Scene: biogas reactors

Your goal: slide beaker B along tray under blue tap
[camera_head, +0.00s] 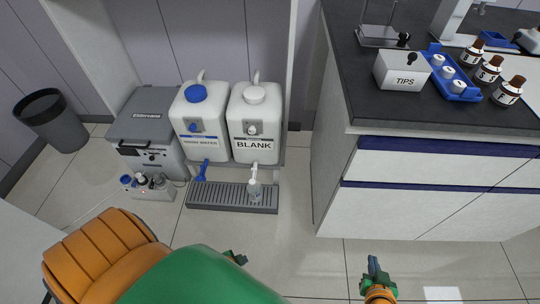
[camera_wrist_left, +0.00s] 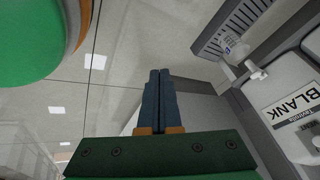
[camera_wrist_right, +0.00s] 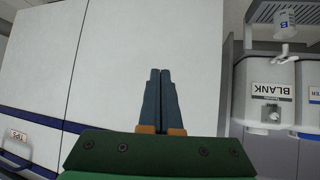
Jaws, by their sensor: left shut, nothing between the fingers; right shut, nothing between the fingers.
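Beaker B (camera_head: 255,191) is a small clear beaker standing on the right part of the grey slatted tray (camera_head: 215,196), below the white tap (camera_head: 254,172) of the BLANK container. It also shows in the left wrist view (camera_wrist_left: 234,47) and, with its blue B label, in the right wrist view (camera_wrist_right: 285,23). The blue tap (camera_head: 203,170) hangs over the left part of the tray, left of the beaker. My left gripper (camera_head: 237,257) is shut and empty, in front of the tray and apart from the beaker. My right gripper (camera_head: 374,266) is shut and empty, further right near the cabinet.
A wash water container (camera_head: 198,120) and the BLANK container (camera_head: 255,122) stand behind the tray. A grey box (camera_head: 146,130) and small bottles (camera_head: 146,184) are to the left. A white cabinet (camera_head: 420,205) with a dark worktop stands right. Floor before the tray is clear.

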